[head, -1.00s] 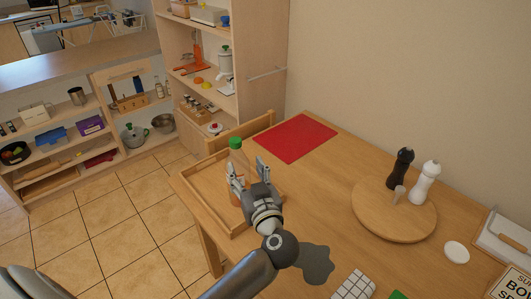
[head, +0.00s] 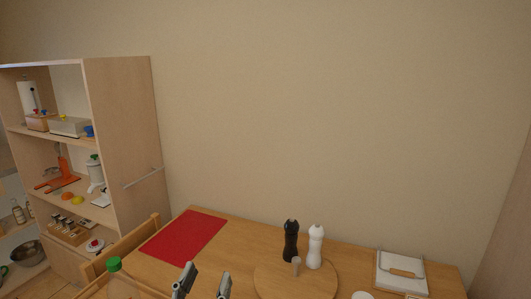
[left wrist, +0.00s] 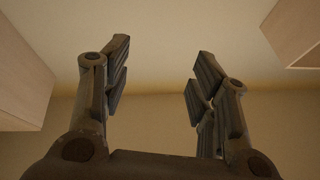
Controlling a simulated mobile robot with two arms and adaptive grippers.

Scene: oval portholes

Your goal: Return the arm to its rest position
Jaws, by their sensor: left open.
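My left gripper (head: 203,282) shows at the bottom edge of the head view, its two grey fingertips apart and pointing up. The left wrist view shows the same gripper (left wrist: 160,85) with its fingers wide apart and nothing between them. The rest of my left arm is out of frame. My right gripper is not in view.
The wooden table (head: 225,256) bears a red mat (head: 184,236) and a round board (head: 268,280) with a black mill (head: 290,241) and a white mill (head: 315,247). A white holder (head: 402,274) stands at the right. A shelf unit (head: 123,125) stands at the left.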

